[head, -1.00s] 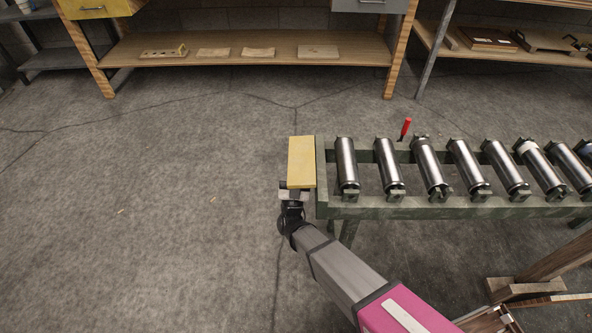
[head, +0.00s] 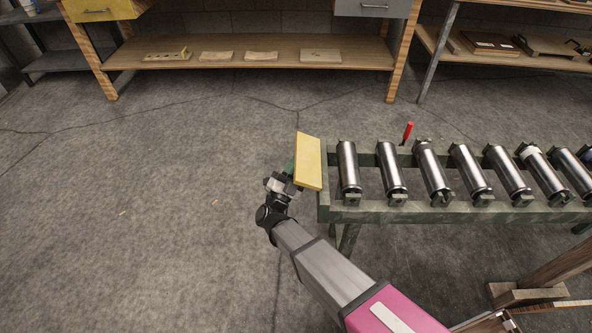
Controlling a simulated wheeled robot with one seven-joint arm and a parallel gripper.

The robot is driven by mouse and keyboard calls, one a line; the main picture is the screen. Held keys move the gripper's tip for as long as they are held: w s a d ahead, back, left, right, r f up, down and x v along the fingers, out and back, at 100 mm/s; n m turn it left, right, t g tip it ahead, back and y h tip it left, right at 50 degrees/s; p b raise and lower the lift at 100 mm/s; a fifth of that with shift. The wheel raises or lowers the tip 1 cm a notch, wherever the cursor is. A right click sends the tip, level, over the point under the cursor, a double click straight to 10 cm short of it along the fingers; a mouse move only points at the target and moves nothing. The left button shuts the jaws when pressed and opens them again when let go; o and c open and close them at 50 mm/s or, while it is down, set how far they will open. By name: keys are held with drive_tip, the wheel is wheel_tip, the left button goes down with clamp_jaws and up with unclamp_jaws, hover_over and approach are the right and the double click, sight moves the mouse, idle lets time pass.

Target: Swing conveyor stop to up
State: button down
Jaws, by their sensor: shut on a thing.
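The conveyor stop is a yellow board (head: 308,161) at the left end of the roller conveyor (head: 440,212). It is tilted, with its right side next to the conveyor's end and its broad face showing to me. My gripper (head: 287,181) is at the board's lower left side and is shut on the stop. The fingertips are partly hidden by the board and my wrist. A bit of green shows between the gripper and the board.
Several steel rollers (head: 391,167) fill the conveyor frame. A red-handled lever (head: 407,131) stands at its far rail. A wooden bench (head: 250,52) with a low shelf of thin boards stands behind.

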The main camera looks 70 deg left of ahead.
sight(309, 158)
wheel_tip(309, 158, up, 2)
drive_tip(key=m+h, duration=0.3)
drive_tip(key=m, duration=0.1)
drive_tip(key=shift+d, duration=0.1)
drive_tip(key=r+m+h, duration=0.1)
drive_tip(key=m, duration=0.1)
drive_tip(key=w+r+m+h, duration=0.1)
drive_tip(key=m+h, duration=0.1)
drive_tip(key=shift+d+g, duration=0.15)
drive_tip(key=shift+g, duration=0.15)
drive_tip(key=m+h, duration=0.1)
drive_tip(key=w+r+m+g, duration=0.1)
drive_tip(key=shift+w+d+r+m+g+h, duration=0.2)
drive_tip(key=shift+m+g+h, duration=0.1)
drive_tip(key=shift+m+h, duration=0.1)
drive_tip(key=shift+w+d+r+m+g+h, duration=0.1)
drive_tip(key=shift+w+r+m+g+h, duration=0.1)
drive_tip(key=shift+w+m+g, duration=0.25)
drive_tip(key=shift+w+d+r+m+g+h, duration=0.15)
drive_tip(key=shift+w+m+g+h, duration=0.1)
drive_tip(key=shift+m+g, duration=0.35)
drive_tip(key=c, duration=1.2)
unclamp_jaws()
drive_tip(key=shift+w, duration=0.1)
drive_tip(key=shift+o, duration=0.2)
